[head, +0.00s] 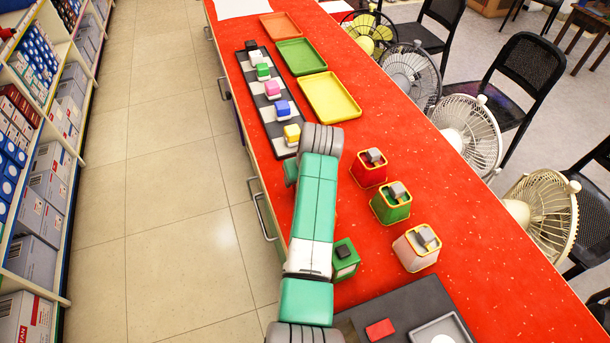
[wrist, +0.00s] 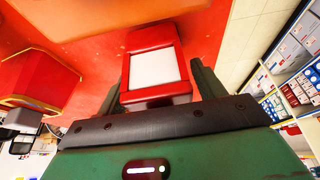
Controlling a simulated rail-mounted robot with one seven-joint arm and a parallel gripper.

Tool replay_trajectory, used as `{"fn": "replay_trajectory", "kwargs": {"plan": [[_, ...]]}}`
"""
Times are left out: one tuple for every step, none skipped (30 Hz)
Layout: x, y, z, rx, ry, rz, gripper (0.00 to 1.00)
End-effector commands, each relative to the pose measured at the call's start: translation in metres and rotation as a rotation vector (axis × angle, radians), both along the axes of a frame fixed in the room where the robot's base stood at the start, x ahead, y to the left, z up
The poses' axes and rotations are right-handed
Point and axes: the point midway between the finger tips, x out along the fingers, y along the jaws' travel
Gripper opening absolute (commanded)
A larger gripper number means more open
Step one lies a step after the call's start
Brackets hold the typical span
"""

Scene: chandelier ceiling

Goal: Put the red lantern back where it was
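The red lantern (wrist: 156,72), a red frame around a pale panel, shows in the wrist view between the two green fingers of my gripper (wrist: 158,90). The fingers lie close against both its sides, and my gripper appears shut on it. Red counter shows behind it; I cannot tell whether it touches the surface. In the head view my arm hides the gripper and this lantern. A green lantern-like box (head: 346,261) with a dark top and pale panels stands on the counter right of my arm.
Red, green and white bins (head: 368,174) (head: 391,210) (head: 413,254) stand right of my arm, holding grey blocks. Ahead are a checkered strip (head: 252,89) with coloured blocks and three trays (head: 356,108). A dark mat (head: 408,300) lies near. Fans (head: 540,205) line the right edge.

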Motion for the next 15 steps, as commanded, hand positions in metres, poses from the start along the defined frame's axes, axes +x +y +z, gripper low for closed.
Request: {"fn": "replay_trajectory", "kwargs": {"plan": [[0.000, 0.000, 0.000, 0.000, 0.000, 0.000, 0.73], [0.000, 0.000, 0.000, 0.000, 0.000, 0.000, 0.73], [0.000, 0.000, 0.000, 0.000, 0.000, 0.000, 0.73], [0.000, 0.000, 0.000, 0.000, 0.000, 0.000, 0.73], [0.000, 0.000, 0.000, 0.000, 0.000, 0.000, 0.73], [0.000, 0.000, 0.000, 0.000, 0.000, 0.000, 0.73], [0.000, 0.000, 0.001, 0.000, 0.000, 0.000, 0.73], [0.000, 0.000, 0.001, 0.000, 0.000, 0.000, 0.73], [0.000, 0.000, 0.003, 0.000, -0.001, 0.000, 0.73], [0.000, 0.000, 0.007, -0.001, -0.001, 0.000, 0.73], [-0.001, -0.001, 0.012, 0.000, -0.002, 0.000, 0.73], [-0.004, -0.002, 0.019, -0.001, -0.003, -0.001, 0.73], [-0.006, -0.003, 0.026, -0.001, -0.003, -0.001, 0.73], [-0.009, -0.004, 0.034, -0.001, -0.003, -0.001, 0.73], [-0.013, -0.006, 0.044, -0.001, -0.005, -0.001, 0.73]]}}
